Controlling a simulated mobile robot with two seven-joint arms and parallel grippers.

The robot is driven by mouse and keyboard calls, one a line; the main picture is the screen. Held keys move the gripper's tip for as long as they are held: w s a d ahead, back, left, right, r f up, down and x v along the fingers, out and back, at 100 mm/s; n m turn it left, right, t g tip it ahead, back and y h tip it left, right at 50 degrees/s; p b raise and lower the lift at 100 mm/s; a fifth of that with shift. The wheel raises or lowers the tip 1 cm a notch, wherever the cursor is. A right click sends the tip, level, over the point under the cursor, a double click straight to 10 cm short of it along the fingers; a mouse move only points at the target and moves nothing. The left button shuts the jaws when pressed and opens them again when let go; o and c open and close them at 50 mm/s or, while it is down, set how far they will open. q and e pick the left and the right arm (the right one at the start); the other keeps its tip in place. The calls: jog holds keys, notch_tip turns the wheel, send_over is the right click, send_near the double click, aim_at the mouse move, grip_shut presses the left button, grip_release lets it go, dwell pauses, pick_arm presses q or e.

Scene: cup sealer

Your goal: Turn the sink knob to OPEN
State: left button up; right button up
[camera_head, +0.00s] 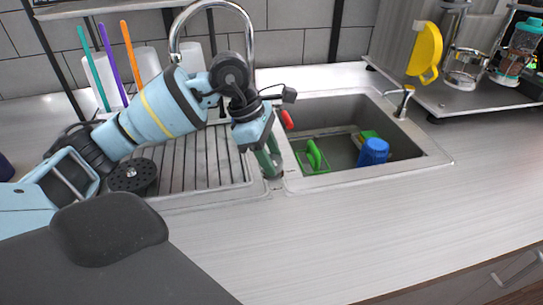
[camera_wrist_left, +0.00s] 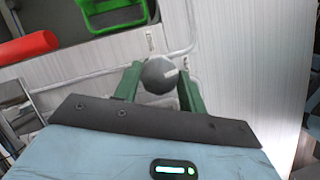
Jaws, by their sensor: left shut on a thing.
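The sink knob (camera_wrist_left: 158,75) is a dark grey round knob with a short white mark, seen in the left wrist view on the sink's rim. The white mark points to the right in that view. My left gripper (camera_head: 268,163) reaches down to the front rim of the sink, between drainboard and basin. Its two green fingers (camera_wrist_left: 158,82) stand on either side of the knob and are shut on it. In the head view the fingers mostly hide the knob. My right gripper is not in view.
The sink basin (camera_head: 325,106) holds a blue cup (camera_head: 374,151) and a green-handled item (camera_head: 313,156). A red part (camera_head: 287,119) is close to my left gripper. The tall faucet (camera_head: 249,35) rises behind my arm. The front counter (camera_head: 330,230) is clear.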

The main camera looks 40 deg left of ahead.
pick_arm(q)
jog(key=shift+m+g, duration=0.3)
jog(key=shift+m, duration=0.4)
jog(key=o, duration=1)
jog(key=shift+v, duration=3.9)
